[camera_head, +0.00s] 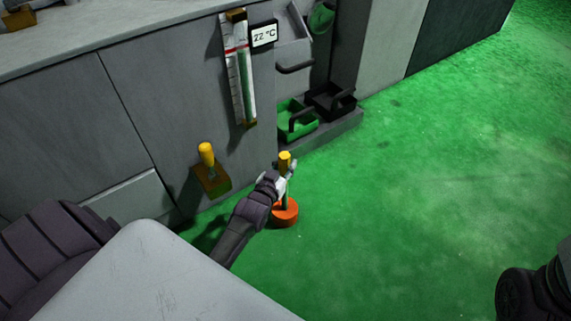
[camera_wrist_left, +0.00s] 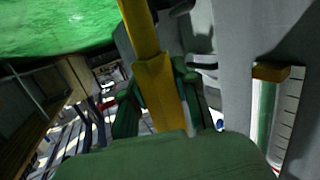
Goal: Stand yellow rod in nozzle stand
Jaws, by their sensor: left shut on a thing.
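My left gripper (camera_head: 284,186) is shut on the yellow rod (camera_head: 285,161), whose top sticks up above the fingers. In the left wrist view the yellow rod (camera_wrist_left: 158,85) runs between the two dark fingers (camera_wrist_left: 160,108), with a thicker section at the grip and a narrower one towards the green floor. A round orange base (camera_head: 285,215), seemingly the nozzle stand, is on the floor directly below the gripper in the head view. The hand covers part of the rod, so I cannot tell whether its lower end is in the stand. My right gripper does not show.
A yellow-handled tool (camera_head: 207,155) is against the grey cabinet (camera_head: 150,100) left of my gripper. A thermometer panel (camera_head: 240,80) hangs above. Green (camera_head: 298,118) and black (camera_head: 330,103) bins stand behind. The green floor (camera_head: 430,180) to the right is open.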

